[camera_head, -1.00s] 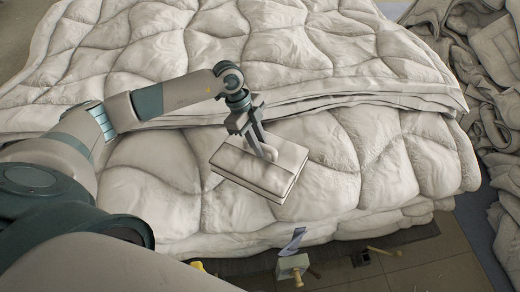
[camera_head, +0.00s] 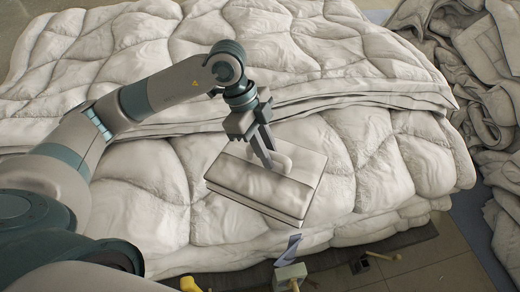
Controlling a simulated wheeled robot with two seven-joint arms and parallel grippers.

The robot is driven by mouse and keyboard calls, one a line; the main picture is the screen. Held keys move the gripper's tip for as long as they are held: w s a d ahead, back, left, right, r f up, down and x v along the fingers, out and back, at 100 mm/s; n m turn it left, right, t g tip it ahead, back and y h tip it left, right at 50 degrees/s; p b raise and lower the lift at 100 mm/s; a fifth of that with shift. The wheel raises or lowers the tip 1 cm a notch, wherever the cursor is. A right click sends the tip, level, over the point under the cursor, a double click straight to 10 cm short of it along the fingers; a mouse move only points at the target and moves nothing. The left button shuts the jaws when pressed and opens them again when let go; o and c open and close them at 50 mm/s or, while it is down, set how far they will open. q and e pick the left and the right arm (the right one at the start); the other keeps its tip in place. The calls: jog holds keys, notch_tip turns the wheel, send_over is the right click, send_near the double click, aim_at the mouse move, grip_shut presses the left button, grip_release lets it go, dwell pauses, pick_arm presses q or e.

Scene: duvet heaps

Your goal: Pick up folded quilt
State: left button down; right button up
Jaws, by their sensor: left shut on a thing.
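The folded quilt (camera_head: 255,188) is a small, pale, flat rectangular bundle with layered edges. It is in the middle of the head view, over the front part of the large puffy duvet heap (camera_head: 345,150). My left gripper (camera_head: 268,160) comes down on it from above and is shut on its upper far part. The fingers hide a little of the quilt's top. I cannot tell whether its underside touches the duvet below.
More crumpled pale bedding (camera_head: 480,70) is heaped at the right. Open tiled floor (camera_head: 435,262) shows at the lower right.

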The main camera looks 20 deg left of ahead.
pick_arm(q)
jog(key=shift+s+d+r, duration=0.4)
jog(key=shift+d, duration=0.05)
pick_arm(e)
jog(key=shift+w+a, duration=0.2)
jog(key=shift+w, duration=0.25)
pick_arm(q)
jog(key=shift+w+a, duration=0.1)
pick_arm(e)
jog(key=shift+s+a, duration=0.1)
jog(key=shift+a, duration=0.05)
